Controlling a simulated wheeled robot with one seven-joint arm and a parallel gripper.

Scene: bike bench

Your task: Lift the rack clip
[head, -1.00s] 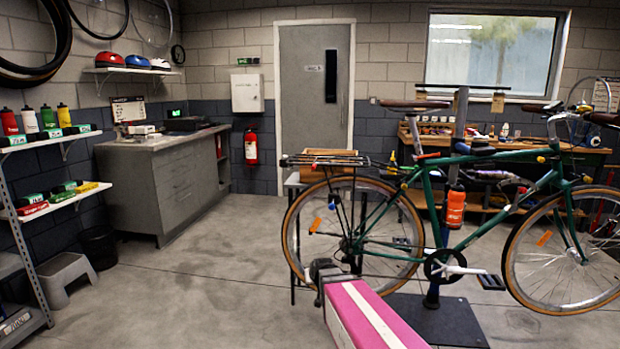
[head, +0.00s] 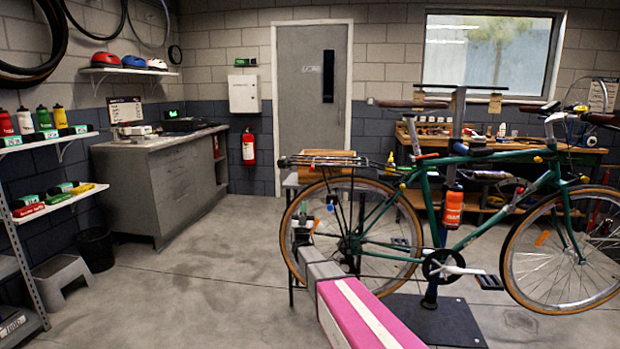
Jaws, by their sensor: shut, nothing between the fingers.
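The rear rack (head: 345,163) of the green bicycle (head: 425,190) is a dark frame above the back wheel. The rack clip is too small to tell apart from the rack's rods at this size. My gripper (head: 302,212) is small and partly blurred against the rear wheel, at the far end of my pink and grey arm. It is shut and empty, below the rack and apart from it.
The bicycle hangs in a repair stand with a dark base plate (head: 436,318). A wooden workbench (head: 560,154) stands behind it. A grey cabinet (head: 160,188) and a shelf stand at left. The floor at left centre is clear.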

